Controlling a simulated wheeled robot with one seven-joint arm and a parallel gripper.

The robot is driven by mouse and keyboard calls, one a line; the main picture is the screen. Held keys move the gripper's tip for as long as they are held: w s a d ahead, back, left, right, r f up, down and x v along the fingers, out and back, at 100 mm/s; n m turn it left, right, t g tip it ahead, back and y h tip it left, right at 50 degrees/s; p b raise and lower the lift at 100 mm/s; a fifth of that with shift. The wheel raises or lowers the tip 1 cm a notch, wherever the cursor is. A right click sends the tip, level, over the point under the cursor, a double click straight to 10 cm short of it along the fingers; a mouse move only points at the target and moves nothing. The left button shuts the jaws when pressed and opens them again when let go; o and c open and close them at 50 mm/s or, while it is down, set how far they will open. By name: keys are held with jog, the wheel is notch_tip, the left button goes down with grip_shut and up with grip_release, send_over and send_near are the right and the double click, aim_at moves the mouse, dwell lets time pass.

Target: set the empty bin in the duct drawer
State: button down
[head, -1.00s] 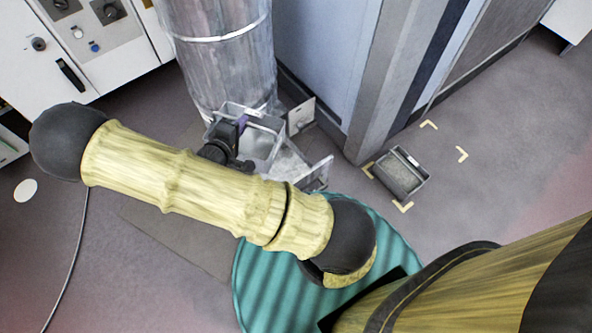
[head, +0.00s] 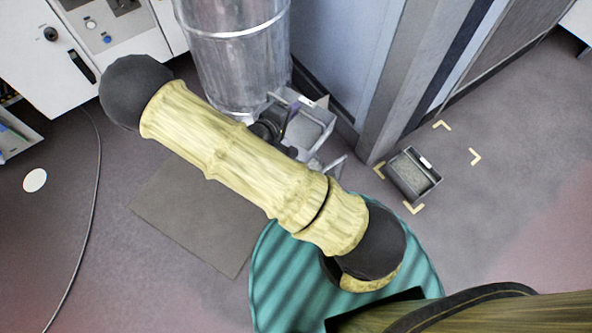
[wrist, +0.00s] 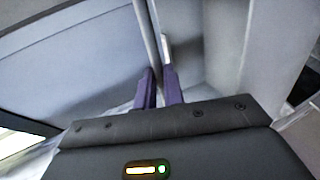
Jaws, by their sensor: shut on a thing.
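The empty bin (head: 312,122) is an open grey box at the foot of the round metal duct (head: 240,60) in the head view. My gripper (head: 288,128) is shut on its left wall. In the wrist view my gripper's purple fingers (wrist: 160,88) close on a thin upright grey wall, with the bin's pale panels on either side. The duct drawer shows only in part, as a thin metal edge (head: 338,165) below and right of the bin. The bin and my arm hide most of it, so I cannot tell whether the bin touches it.
A second bin (head: 408,178) with grey contents stands on the floor between yellow corner marks (head: 474,156). A grey cabinet post (head: 395,105) rises close right of the held bin. White control cabinets (head: 75,50) stand at left. A cable (head: 95,200) lies on the floor.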

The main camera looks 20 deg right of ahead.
aim_at(292, 131)
jog(key=f+m+g+b, duration=0.1)
jog(key=f, duration=0.1)
jog(key=w+f+m+g+h+b, duration=0.1)
jog(key=f+b, duration=0.1)
jog(key=f, duration=0.1)
jog(key=f+m+g+h+b, duration=0.1)
jog(key=f+b, duration=0.1)
jog(key=shift+w+d+f+g, duration=0.15)
jog(key=shift+w+g, duration=0.15)
jog(key=shift+g, duration=0.1)
notch_tip(292, 131, down, 14)
jog(key=g+b, duration=0.1)
jog(key=b, duration=0.8)
jog(key=shift+m+h, duration=0.3)
notch_tip(292, 131, down, 6)
jog(key=b, duration=0.3)
jog(key=shift+f+b, duration=0.15)
jog(key=shift+b, duration=0.15)
